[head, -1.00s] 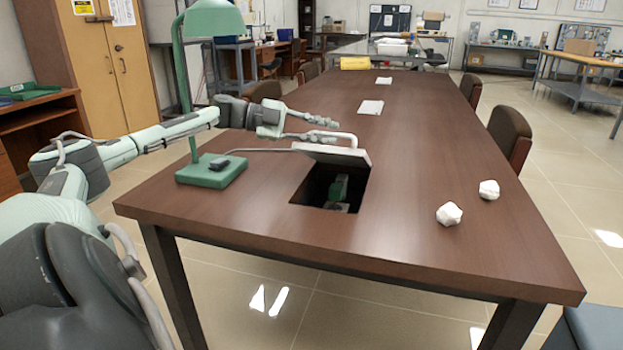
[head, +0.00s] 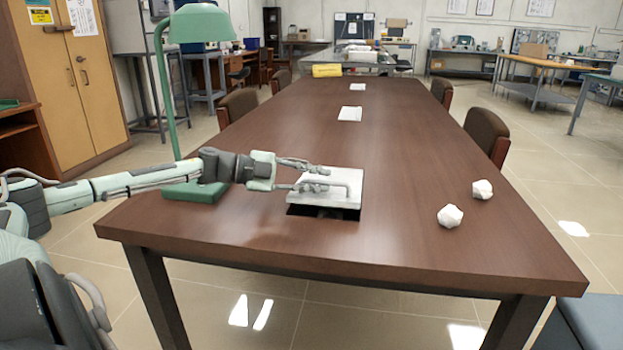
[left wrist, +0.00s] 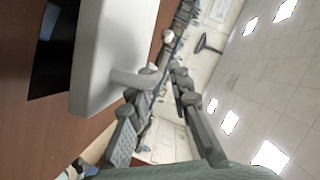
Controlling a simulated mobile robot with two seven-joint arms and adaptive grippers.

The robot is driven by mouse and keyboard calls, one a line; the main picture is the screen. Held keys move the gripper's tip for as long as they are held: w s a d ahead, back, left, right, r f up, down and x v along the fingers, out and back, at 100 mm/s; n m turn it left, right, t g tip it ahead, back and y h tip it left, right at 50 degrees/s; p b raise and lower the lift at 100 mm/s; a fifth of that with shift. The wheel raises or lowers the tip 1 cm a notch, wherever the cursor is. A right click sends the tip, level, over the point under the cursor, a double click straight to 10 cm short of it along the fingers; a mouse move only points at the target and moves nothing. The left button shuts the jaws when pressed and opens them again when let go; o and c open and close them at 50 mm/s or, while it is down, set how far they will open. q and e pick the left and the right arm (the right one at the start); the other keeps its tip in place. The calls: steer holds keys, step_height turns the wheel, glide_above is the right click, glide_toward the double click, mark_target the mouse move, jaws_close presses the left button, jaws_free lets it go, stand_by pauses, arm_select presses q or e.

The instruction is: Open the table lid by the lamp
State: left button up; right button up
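The white table lid (head: 342,177) is partly raised over the square opening (head: 324,213) in the brown table; a dark gap shows along its front edge. A bent bar handle (head: 345,188) stands on its upper face. My left gripper (head: 322,179) reaches in from the left, its two fingers apart at the handle. In the left wrist view, my left gripper (left wrist: 156,88) has its fingers spread, with the end of the handle (left wrist: 143,79) near the tips; I cannot tell if they touch. The green lamp (head: 200,25) stands left of the lid. My right gripper is not in view.
Two crumpled white lumps (head: 450,216) lie on the table's right side. White paper (head: 350,114) and a yellow object (head: 326,71) lie farther back. The lamp's base (head: 196,192) is behind my left forearm.

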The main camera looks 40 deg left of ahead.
mark_target(291, 195)
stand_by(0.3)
arm_select(q)
steer(key=shift+s+a+r+p, duration=0.2)
steer(key=shift+s+r+p, duration=0.1)
steer(key=shift+p, duration=0.35)
steer(key=shift+p+v, duration=1.1)
steer(key=shift+p, duration=0.05)
steer(key=shift+s+a+f, duration=0.15)
steer(key=shift+a, duration=0.1)
steer(key=shift+v, duration=1.15)
steer(key=v, duration=0.3)
steer(key=shift+r, duration=0.25)
steer(key=shift+r, duration=0.1)
